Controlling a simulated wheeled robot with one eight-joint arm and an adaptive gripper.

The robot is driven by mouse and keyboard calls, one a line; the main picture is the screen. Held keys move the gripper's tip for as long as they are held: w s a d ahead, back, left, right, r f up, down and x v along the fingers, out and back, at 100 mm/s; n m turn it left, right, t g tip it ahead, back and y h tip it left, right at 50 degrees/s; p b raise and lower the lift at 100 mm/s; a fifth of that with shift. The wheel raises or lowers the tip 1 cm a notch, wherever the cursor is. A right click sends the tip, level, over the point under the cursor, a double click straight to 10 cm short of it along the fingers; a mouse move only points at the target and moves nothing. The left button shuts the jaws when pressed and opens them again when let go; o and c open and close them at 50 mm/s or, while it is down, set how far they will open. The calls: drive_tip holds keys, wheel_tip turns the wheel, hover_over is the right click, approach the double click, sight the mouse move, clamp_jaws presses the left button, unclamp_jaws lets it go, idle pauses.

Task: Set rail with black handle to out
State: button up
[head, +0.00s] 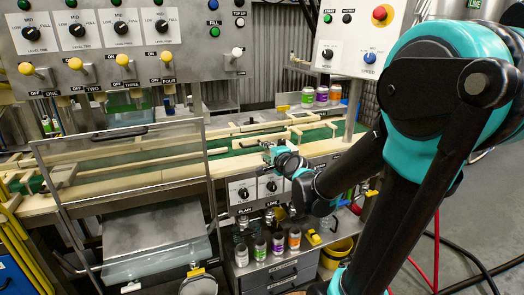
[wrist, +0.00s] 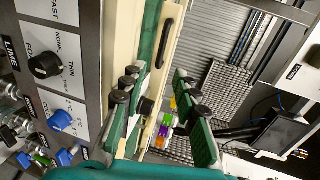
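A cream rail (wrist: 184,14) runs beside the green belt in the wrist view. It carries a long black piece (wrist: 165,42) that looks like a handle, beyond the fingertips. A small dark block (wrist: 147,106) shows between the fingers. My gripper (wrist: 158,90) is open, with its green-padded fingers apart. In the head view my gripper (head: 272,152) is over the front edge of the conveyor, above the knob panel. My arm and gripper hide part of the rails there. I cannot tell whether the fingers touch a rail, or whether the rail is in or out.
A clear guard with a black handle (head: 122,132) stands left of my gripper. Coloured cans (head: 322,95) stand at the belt's far right. A knob panel (head: 256,188) lies below the conveyor, with several cans (head: 277,243) on a cabinet beneath. Open floor lies at right.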

drive_tip(key=shift+v, duration=0.8)
drive_tip(key=s+d+f+n+g+h, duration=0.1)
drive_tip(key=s+d+f+n+g, duration=0.2)
drive_tip(key=s+f, duration=0.3)
drive_tip(key=s+d+f+n+g+h, duration=0.2)
drive_tip(key=s+d+f+n+g, duration=0.2)
drive_tip(key=s, duration=0.5)
drive_tip(key=s+d+f+n+g+h, duration=0.1)
drive_tip(key=s+d+f+n+g, duration=0.2)
drive_tip(key=s+f+n, duration=0.4)
wheel_tip(320, 180, down, 3)
drive_tip(key=shift+s+d+f+g+h, duration=0.1)
drive_tip(key=shift+s+d+g+h, duration=0.25)
drive_tip(key=shift+s, duration=0.35)
